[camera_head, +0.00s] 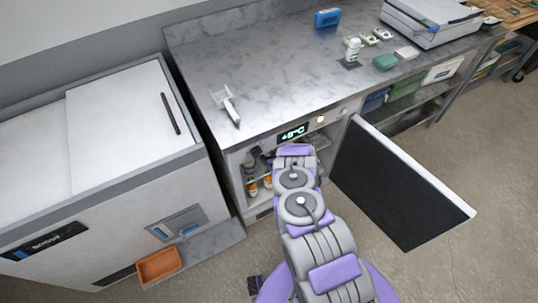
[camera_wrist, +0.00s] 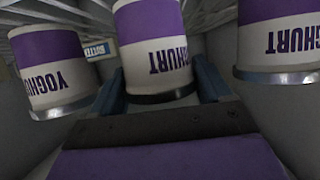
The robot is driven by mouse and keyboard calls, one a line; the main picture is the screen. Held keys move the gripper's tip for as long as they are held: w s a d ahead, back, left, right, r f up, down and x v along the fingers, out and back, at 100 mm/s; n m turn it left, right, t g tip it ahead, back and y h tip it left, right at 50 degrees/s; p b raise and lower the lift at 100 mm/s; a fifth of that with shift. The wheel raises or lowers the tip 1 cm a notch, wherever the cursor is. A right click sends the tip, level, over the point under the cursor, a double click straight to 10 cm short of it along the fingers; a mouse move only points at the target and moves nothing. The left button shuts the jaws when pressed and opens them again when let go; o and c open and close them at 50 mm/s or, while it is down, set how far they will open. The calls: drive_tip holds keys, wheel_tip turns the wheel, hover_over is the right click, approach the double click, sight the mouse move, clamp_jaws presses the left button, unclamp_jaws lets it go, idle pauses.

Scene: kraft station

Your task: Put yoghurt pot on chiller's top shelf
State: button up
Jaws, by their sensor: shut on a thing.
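The chiller (camera_head: 338,112) is under the marble counter, and its door (camera_head: 392,185) stands open to the right. My arm reaches into it, hiding my gripper and much of the inside in the head view. In the wrist view my gripper (camera_wrist: 160,88) is shut on a purple-and-white yoghurt pot (camera_wrist: 150,55), with a dark finger on each side. Its lettering appears upside down. Another yoghurt pot (camera_wrist: 50,72) is to the left and a third (camera_wrist: 280,45) to the right, both outside the fingers. I cannot tell which shelf level the held pot is at.
Orange-labelled bottles (camera_head: 253,187) stand inside the chiller at the left. A butter pack (camera_wrist: 97,50) and wire shelf bars (camera_wrist: 60,14) show in the wrist view. A white chest freezer (camera_head: 110,120) stands left. The open door limits room on the right.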

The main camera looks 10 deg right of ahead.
drive_tip(key=shift+a, duration=0.25)
drive_tip(key=o, duration=1.6)
drive_tip(key=shift+d, duration=0.15)
drive_tip(key=p+v, duration=0.4)
drive_tip(key=v, duration=0.8)
drive_tip(key=shift+r, duration=0.1)
